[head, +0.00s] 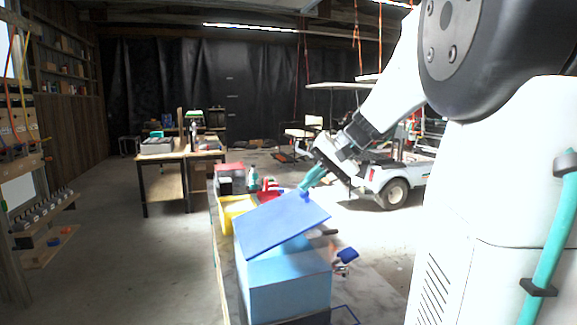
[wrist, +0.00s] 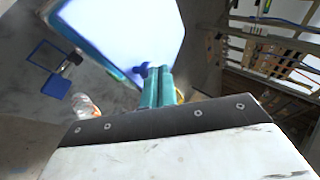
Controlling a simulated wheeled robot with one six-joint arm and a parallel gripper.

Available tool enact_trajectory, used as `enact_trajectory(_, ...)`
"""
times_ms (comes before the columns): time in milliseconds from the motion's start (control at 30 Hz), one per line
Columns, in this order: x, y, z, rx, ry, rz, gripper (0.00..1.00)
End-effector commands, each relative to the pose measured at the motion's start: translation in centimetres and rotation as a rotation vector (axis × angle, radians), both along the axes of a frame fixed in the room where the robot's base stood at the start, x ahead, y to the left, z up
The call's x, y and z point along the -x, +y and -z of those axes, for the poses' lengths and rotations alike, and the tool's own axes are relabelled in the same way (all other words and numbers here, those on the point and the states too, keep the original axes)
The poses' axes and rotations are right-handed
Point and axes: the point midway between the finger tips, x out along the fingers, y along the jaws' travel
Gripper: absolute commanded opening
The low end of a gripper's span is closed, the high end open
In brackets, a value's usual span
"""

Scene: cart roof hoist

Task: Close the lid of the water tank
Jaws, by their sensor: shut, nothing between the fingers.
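The water tank (head: 285,286) is a light blue box on the bench at the lower middle of the head view. Its darker blue lid (head: 282,222) is partly open and slants over the tank, with a gap under its right side. The lid fills the top of the wrist view (wrist: 125,25), pale with glare. My gripper (head: 305,187) has teal fingers, shut and empty, at the lid's raised far edge. In the wrist view the shut fingertips (wrist: 158,70) are beside a small blue tab (wrist: 141,69) on the lid's edge. I cannot tell whether they touch.
A yellow bin (head: 232,212) and red items (head: 269,190) stand behind the tank on the bench. A small blue object (head: 347,255) is just right of the tank. A white cart (head: 392,178) stands behind. Open floor lies to the left.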

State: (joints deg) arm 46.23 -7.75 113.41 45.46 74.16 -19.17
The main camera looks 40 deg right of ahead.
Motion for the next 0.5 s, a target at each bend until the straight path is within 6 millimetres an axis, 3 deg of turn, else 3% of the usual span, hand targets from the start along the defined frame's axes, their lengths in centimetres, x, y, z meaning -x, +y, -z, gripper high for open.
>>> enact_trajectory(200,0.7,-1.9,3.3,-0.164,-0.056,0.004,0.0)
enact_trajectory(500,1.1,-2.9,6.0,-0.297,-0.107,0.0,0.0)
